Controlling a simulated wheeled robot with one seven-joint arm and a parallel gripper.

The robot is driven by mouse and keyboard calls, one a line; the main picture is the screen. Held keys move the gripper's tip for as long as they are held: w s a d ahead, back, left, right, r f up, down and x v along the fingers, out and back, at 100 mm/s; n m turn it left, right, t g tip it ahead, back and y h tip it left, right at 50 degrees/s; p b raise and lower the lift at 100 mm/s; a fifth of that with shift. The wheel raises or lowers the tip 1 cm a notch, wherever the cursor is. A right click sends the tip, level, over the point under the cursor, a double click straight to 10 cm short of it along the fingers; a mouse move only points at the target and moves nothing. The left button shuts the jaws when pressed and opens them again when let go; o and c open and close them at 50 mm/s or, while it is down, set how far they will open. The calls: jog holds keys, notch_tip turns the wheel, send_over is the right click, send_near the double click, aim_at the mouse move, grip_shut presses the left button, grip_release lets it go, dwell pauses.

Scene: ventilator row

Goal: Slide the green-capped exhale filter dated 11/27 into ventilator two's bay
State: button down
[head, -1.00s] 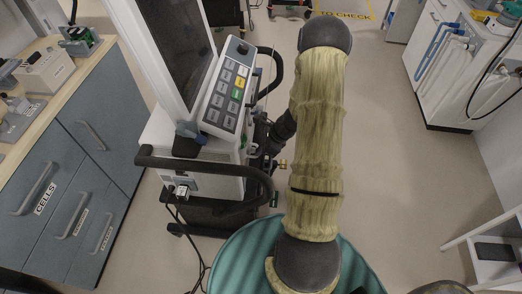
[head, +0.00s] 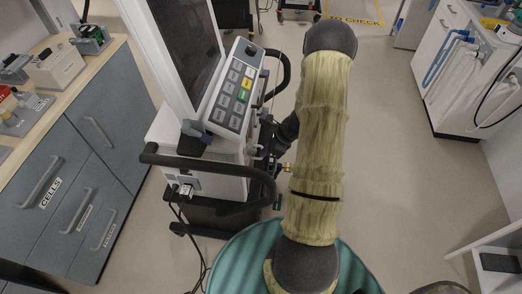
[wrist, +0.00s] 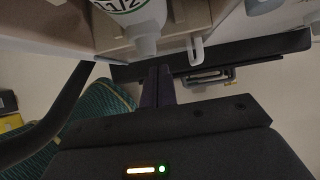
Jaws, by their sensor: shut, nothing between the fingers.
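A white filter (wrist: 126,14) with a green ring shows at the top of the wrist view, cut off by the frame. Its label reads "11/2", with the rest out of view. Its narrow port points down, close against the beige housing; I cannot tell how far in it sits. My gripper (wrist: 158,72) is shut and empty, its dark fingertips just below and right of that port. A ventilator (head: 205,163) with screen and keypad stands left of my arm in the head view. Its number does not show. My gripper is hidden there behind the arm and ventilator.
Black handlebars (head: 205,167) curve around the ventilator's front and side. A cable hangs from its front. A drawer counter (head: 70,175) holding devices is at left. A white cabinet (head: 455,95) with hoses is at right. The floor right of my arm is clear.

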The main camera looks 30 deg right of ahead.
jog(key=s+d+f+v, duration=0.1)
jog(key=v, duration=1)
jog(key=shift+s+d+r, duration=0.15)
jog(key=shift+s+d, duration=0.05)
jog(key=shift+w, duration=0.1)
jog(key=s+a+r+n+h+p, duration=0.2)
jog(key=s+a+r+n, duration=0.2)
jog(key=a+r+n, duration=0.5)
jog(key=s+a+r+n+g+h+p, duration=0.1)
jog(key=s+a+r+n+h+p, duration=0.1)
jog(key=a+r+n, duration=0.7)
jog(key=s+a+n+h, duration=0.1)
jog(key=s+a+n, duration=0.1)
jog(key=n, duration=0.5)
jog(key=shift+s+a+r+p, duration=0.2)
jog(key=shift+a+r+p, duration=0.2)
jog(key=shift+a, duration=0.3)
